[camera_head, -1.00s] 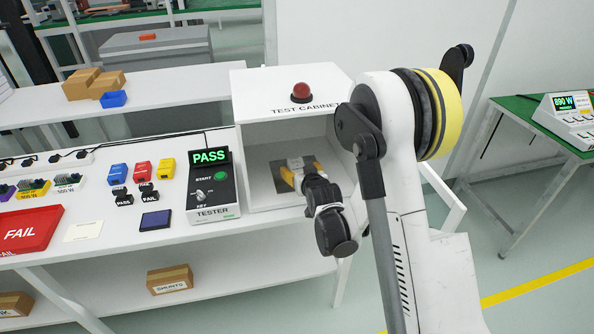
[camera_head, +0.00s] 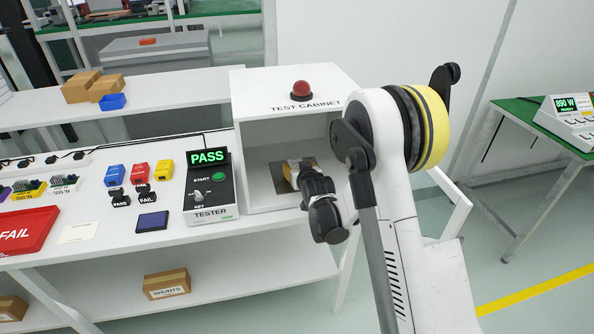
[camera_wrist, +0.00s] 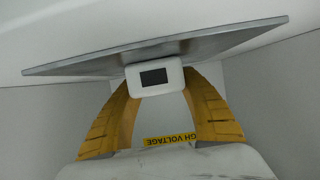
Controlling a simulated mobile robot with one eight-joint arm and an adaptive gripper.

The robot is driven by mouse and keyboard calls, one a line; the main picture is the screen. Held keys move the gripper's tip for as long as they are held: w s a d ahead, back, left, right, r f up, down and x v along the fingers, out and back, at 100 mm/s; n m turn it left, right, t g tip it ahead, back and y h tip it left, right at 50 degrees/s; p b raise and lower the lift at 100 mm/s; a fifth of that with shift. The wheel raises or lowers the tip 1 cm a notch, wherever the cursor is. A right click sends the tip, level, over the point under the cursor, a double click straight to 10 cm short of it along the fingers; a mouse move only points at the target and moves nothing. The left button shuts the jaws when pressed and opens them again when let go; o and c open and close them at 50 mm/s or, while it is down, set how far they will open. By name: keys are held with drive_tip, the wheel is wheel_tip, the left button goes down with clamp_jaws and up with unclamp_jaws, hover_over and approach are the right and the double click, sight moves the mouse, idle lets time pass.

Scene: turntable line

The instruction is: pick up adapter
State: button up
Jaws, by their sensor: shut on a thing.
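The adapter (camera_wrist: 154,77) appears to be the small white block with a dark rectangle on its face, in the wrist view. It sits between the yellow fingers of my gripper (camera_wrist: 157,95), which is shut on it. The adapter is at the edge of a grey plate (camera_wrist: 90,63); I cannot tell whether it still touches the plate. In the head view my gripper (camera_head: 294,170) reaches into the open test cabinet (camera_head: 242,175), over the dark plate on its floor. There my wrist and fingers hide most of the adapter.
The tester (camera_head: 209,190) showing PASS stands left of the cabinet. A red lamp (camera_head: 301,91) is on the cabinet's top. A red FAIL tray (camera_head: 25,232) and small coloured blocks lie farther left on the bench. Cabinet walls enclose my gripper closely.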

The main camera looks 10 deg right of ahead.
sight(297, 165)
wheel_tip(297, 165, up, 10)
drive_tip(key=p, duration=0.4)
